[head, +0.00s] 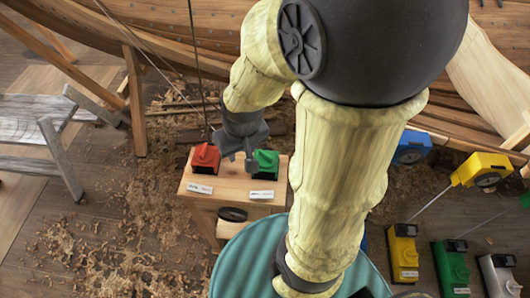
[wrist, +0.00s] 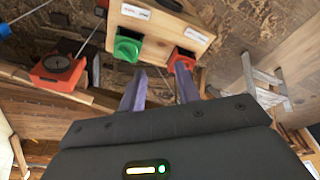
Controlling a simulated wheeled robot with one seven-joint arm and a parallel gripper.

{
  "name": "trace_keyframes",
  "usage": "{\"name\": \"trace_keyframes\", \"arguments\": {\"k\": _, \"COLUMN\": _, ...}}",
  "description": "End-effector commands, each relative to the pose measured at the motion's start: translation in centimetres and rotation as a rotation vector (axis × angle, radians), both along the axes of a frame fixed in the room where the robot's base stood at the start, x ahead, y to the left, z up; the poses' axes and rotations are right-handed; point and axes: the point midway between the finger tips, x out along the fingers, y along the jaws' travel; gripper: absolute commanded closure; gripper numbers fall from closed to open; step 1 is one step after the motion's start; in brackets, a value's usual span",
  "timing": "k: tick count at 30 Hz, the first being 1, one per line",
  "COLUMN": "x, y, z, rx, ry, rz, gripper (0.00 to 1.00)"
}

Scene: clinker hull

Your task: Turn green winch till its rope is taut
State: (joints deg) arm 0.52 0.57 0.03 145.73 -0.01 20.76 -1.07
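The green winch (head: 266,163) sits on the right of a wooden stand's top, with a white label in front of it. In the wrist view the green winch (wrist: 128,45) is beyond the left finger. My gripper (head: 240,152) is over the stand, close to the green winch's left side. In the wrist view its two fingers (wrist: 160,82) are apart with nothing seen between them. I cannot tell whether a finger touches the winch. A thin rope (head: 197,70) comes down from above behind my wrist; its lower end is hidden, so its winch and tautness are unclear.
A red winch (head: 205,158) stands left of the green one on the wooden stand (head: 225,193). A red dial box (wrist: 58,70) lies left in the wrist view. Yellow, green and grey boxes (head: 402,255) stand lower right. A grey trestle (head: 60,150) is left. Shavings cover the floor.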

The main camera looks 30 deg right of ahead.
Motion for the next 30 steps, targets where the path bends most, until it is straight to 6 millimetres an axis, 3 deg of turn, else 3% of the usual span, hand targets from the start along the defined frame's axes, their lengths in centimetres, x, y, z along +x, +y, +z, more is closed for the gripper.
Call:
{"name": "trace_keyframes", "arguments": {"k": 5, "x": 3.4, "y": -2.4, "z": -2.1, "rx": -0.026, "ry": 0.049, "rz": 0.061, "gripper": 0.67}}
{"name": "trace_keyframes", "arguments": {"k": 12, "x": 9.7, "y": -9.3, "z": -6.1, "rx": -0.047, "ry": 0.167, "rz": 0.232, "gripper": 0.67}}
{"name": "trace_keyframes", "arguments": {"k": 16, "x": 11.4, "y": -12.3, "z": -7.4, "rx": -0.041, "ry": 0.208, "rz": 0.305, "gripper": 0.67}}
{"name": "trace_keyframes", "arguments": {"k": 20, "x": 12.0, "y": -13.5, "z": -7.6, "rx": -0.036, "ry": 0.224, "rz": 0.338, "gripper": 0.67}}
{"name": "trace_keyframes", "arguments": {"k": 30, "x": 11.9, "y": -13.4, "z": -7.6, "rx": -0.037, "ry": 0.225, "rz": 0.341, "gripper": 0.67}}
